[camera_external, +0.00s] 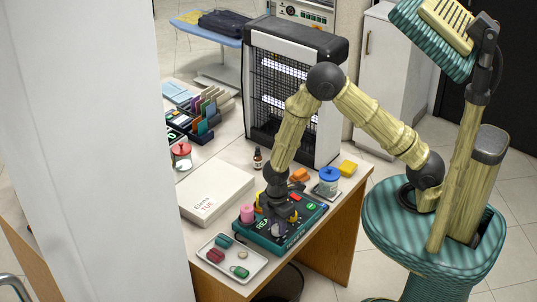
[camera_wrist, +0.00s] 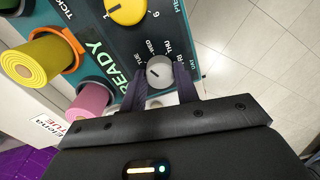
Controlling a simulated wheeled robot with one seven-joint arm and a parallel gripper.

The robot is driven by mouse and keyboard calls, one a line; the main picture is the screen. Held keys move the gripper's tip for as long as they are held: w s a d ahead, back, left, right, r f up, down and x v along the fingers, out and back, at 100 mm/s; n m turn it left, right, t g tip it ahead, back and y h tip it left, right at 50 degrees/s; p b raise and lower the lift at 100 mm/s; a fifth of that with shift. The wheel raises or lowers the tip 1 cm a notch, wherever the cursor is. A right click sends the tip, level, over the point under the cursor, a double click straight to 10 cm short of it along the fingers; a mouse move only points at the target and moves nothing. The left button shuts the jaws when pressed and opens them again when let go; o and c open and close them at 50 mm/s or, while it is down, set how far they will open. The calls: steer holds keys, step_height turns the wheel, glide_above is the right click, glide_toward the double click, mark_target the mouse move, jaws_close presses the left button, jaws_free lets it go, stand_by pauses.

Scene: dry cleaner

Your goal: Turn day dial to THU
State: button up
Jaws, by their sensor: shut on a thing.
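The teal control panel (camera_external: 285,236) lies on the counter, and my gripper (camera_external: 279,214) is over it, pointing down. In the wrist view, the pale grey day dial (camera_wrist: 159,72) sits between the two dark fingers of my gripper (camera_wrist: 160,83), which are shut on its sides. Day labels ring the dial's far side; TUE, WED, THU and FRI are readable. THU (camera_wrist: 168,47) is just right of the top. The dial has a small dark mark, but I cannot tell surely which day it points at.
A yellow dial (camera_wrist: 126,11) and pink (camera_wrist: 91,100) and yellow (camera_wrist: 38,62) cylinders are close by on the panel. A white box marked Elena TUE (camera_external: 212,190) lies left of it. A white tray (camera_external: 250,278) with small items is in front.

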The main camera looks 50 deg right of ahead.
steer(key=m, duration=1.3)
steer(key=shift+r+m, duration=0.1)
steer(key=shift+m, duration=0.3)
steer(key=o, duration=1)
steer(key=shift+c, duration=0.2)
step_height(320, 180, up, 17)
steer(key=shift+d+r+b, duration=0.15)
steer(key=shift+d+b, duration=0.15)
